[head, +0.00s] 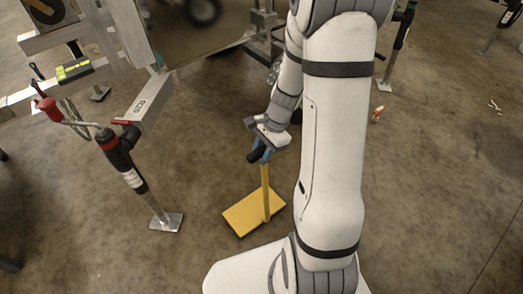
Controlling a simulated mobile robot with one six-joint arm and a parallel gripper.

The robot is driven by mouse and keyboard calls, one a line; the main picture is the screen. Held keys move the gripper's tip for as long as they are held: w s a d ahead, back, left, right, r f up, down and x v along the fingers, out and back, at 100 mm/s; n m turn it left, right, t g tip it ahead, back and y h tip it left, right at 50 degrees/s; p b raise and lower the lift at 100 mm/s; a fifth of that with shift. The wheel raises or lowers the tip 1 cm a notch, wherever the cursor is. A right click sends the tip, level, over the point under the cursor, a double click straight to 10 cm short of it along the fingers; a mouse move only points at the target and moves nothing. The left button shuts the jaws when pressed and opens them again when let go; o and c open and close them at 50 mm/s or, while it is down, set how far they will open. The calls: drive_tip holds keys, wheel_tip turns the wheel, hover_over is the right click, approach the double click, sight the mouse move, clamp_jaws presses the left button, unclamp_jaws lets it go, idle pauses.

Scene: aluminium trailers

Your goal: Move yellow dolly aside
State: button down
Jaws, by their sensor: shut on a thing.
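The yellow dolly (242,215) is on the concrete floor just left of my arm's lower link. It has a flat rectangular yellow platform and a thin upright yellow post (265,185). My gripper (262,152) is at the top of this post, with blue and black parts around it, and is shut on the post's upper end. The exact finger contact is small and partly hidden. Any wheels under the platform are not visible.
An aluminium trailer frame (150,100) stands at the upper left. Its jack (128,165) rests on a foot plate (166,222) left of the dolly. Another jack leg (392,65) is at the upper right. A small orange object (377,114) lies on the floor. Floor at right is mostly clear.

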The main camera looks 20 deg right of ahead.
drive_tip(key=c, duration=1.5)
unclamp_jaws()
drive_tip(key=shift+s+f, duration=0.15)
drive_tip(key=shift+f, duration=0.55)
drive_tip(key=shift+o, duration=0.7)
drive_tip(key=shift+w+f, duration=0.2)
drive_tip(key=shift+w, duration=0.05)
drive_tip(key=shift+o, duration=1.1)
drive_tip(key=shift+r, duration=0.2)
drive_tip(key=shift+r, duration=0.1)
drive_tip(key=p+v, duration=0.5)
drive_tip(key=v, duration=0.7)
drive_tip(key=shift+w+p, duration=0.1)
drive_tip(key=shift+p, duration=0.3)
drive_tip(key=shift+r, duration=0.1)
drive_tip(key=shift+c, duration=0.3)
